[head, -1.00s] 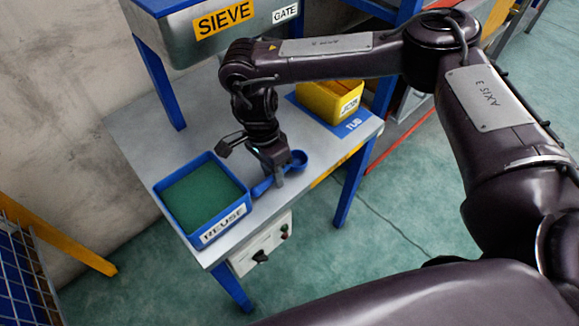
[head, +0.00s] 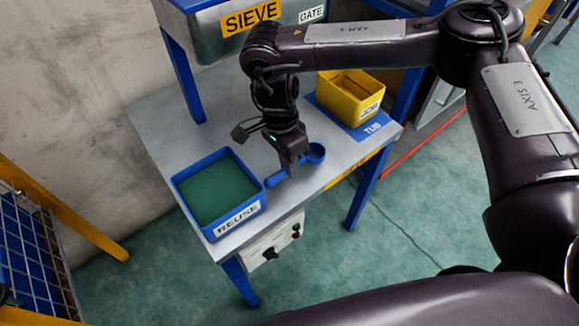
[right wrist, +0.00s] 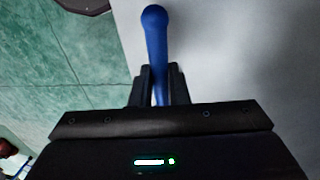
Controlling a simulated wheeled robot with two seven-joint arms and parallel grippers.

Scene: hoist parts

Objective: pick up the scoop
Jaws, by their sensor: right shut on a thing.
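The blue scoop (head: 316,153) is at the front edge of the grey table (head: 150,125), between the blue bin and the yellow tub. Its round bowl is to the right of my right gripper (head: 291,174) and its handle end sticks out to the left. My right gripper points down and is shut on the scoop's handle. In the right wrist view the blue handle (right wrist: 156,45) runs up from between the two dark fingers (right wrist: 160,88). I cannot tell whether the scoop touches the table. My left gripper is not in view.
A blue bin labelled REUSE (head: 238,217) with a green inside stands to the left. A yellow tub (head: 350,96) stands on a blue TUB mat (head: 368,131) at the right. The SIEVE box (head: 222,42) is above the back of the table. A control box (head: 272,243) hangs below the front edge.

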